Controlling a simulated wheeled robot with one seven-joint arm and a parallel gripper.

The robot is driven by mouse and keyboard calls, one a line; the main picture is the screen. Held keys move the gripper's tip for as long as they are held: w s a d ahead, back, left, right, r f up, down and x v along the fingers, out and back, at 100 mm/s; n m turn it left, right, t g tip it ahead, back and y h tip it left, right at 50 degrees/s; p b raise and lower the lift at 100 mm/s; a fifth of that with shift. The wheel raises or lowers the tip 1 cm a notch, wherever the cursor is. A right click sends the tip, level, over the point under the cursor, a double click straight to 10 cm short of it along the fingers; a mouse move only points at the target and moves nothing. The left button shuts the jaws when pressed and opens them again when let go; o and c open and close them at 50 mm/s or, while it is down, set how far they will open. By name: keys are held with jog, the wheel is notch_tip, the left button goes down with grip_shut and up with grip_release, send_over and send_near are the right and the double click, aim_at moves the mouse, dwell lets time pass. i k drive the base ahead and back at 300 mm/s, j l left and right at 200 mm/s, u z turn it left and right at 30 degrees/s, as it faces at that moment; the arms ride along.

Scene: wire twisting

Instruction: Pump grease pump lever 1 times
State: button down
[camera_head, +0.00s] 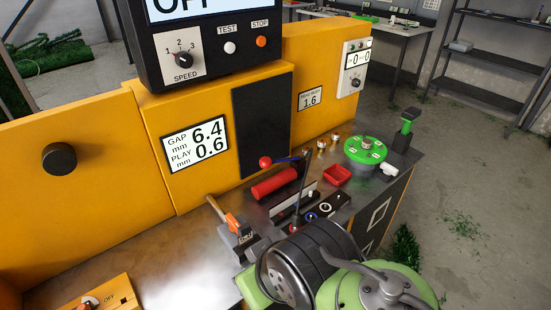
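A red cylinder (273,183) lies on the bench against the orange machine, and it looks like the grease pump body. A thin dark blue lever with a red ball knob (265,162) runs just above it, the knob at its left end. A dark upright rod (303,183) stands to the right of the cylinder. A grey block with an orange handle (233,222) sits to the left. I cannot tell for certain which lever is the pump's. My gripper cannot be made out; green and dark round parts fill the lower right and hide the bench behind them.
A red tray (337,175), a green disc (366,151) and several small metal pieces stand toward the bench's right end. A control box (200,45) juts out above. The display (195,144) reads gap 6.4, play 0.6.

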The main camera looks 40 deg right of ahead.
aim_at(265, 163)
jog(key=l+u, duration=0.35)
jog(key=k+l+u, duration=0.1)
jog(key=l+u, duration=0.25)
jog(key=l, duration=0.15)
jog(key=k+l+u, duration=0.1)
jog(key=l+u, duration=0.25)
jog(key=k+l+u, duration=0.15)
jog(key=l+u, duration=0.2)
jog(key=l, duration=0.15)
